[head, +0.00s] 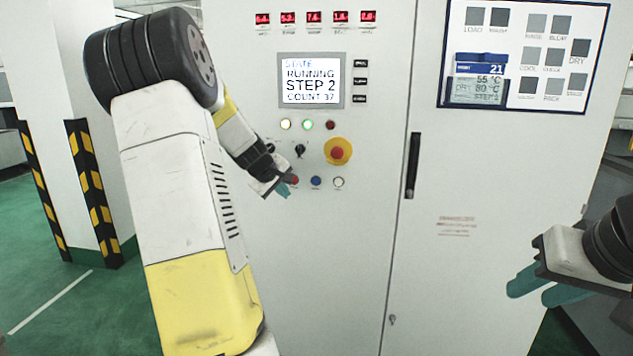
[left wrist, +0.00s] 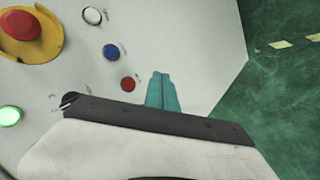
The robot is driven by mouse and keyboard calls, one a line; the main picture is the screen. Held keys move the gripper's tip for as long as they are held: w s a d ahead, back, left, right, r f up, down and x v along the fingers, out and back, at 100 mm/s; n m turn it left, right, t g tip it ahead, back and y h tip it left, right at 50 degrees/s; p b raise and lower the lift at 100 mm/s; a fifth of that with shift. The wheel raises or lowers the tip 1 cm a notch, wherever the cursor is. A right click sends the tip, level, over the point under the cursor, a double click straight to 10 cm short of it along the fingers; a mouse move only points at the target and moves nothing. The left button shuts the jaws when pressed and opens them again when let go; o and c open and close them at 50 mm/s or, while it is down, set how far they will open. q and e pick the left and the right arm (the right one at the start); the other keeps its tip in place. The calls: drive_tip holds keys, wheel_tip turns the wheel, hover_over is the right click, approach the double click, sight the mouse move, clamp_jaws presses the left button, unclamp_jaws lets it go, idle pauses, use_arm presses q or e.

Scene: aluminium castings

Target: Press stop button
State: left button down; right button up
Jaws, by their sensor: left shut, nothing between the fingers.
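A small red button (head: 294,180) sits at the left end of the lower button row on the grey cabinet front. It also shows in the left wrist view (left wrist: 128,84). My left gripper (head: 284,191) is shut and empty, its teal fingertips just below and left of this red button in the head view. In the left wrist view the closed fingers (left wrist: 161,90) are beside the red button; I cannot tell whether they touch the panel. A larger red mushroom button (head: 337,153) on a yellow base is above. My right gripper (head: 530,290) is open and empty at the right.
A blue button (head: 316,181) and a white button (head: 339,182) continue the lower row. A black selector knob (head: 300,150) is above. The display (head: 311,80) reads RUNNING, STEP 2, COUNT 37. A green lamp (head: 307,125) is lit. A black door handle (head: 412,165) is to the right.

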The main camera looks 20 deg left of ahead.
use_arm(q)
drive_tip(key=w+a, duration=0.1)
drive_tip(key=w, duration=0.6)
drive_tip(key=shift+w+a, duration=0.15)
drive_tip(key=shift+a, duration=0.2)
idle(1.7)
drive_tip(key=shift+w+a, duration=0.1)
drive_tip(key=shift+w, duration=0.3)
drive_tip(key=shift+w+a, duration=0.1)
drive_tip(key=shift+w, duration=0.3)
idle(0.5)
drive_tip(key=shift+s, duration=0.1)
drive_tip(key=shift+s+d, duration=0.2)
drive_tip(key=shift+s, duration=0.5)
drive_tip(key=shift+s, duration=0.1)
drive_tip(key=shift+s+d, duration=0.2)
drive_tip(key=shift+s, duration=0.6)
drive_tip(key=shift+s+d, duration=0.2)
drive_tip(key=shift+s, duration=0.55)
drive_tip(key=shift+s+d, duration=0.2)
drive_tip(key=shift+s, duration=0.6)
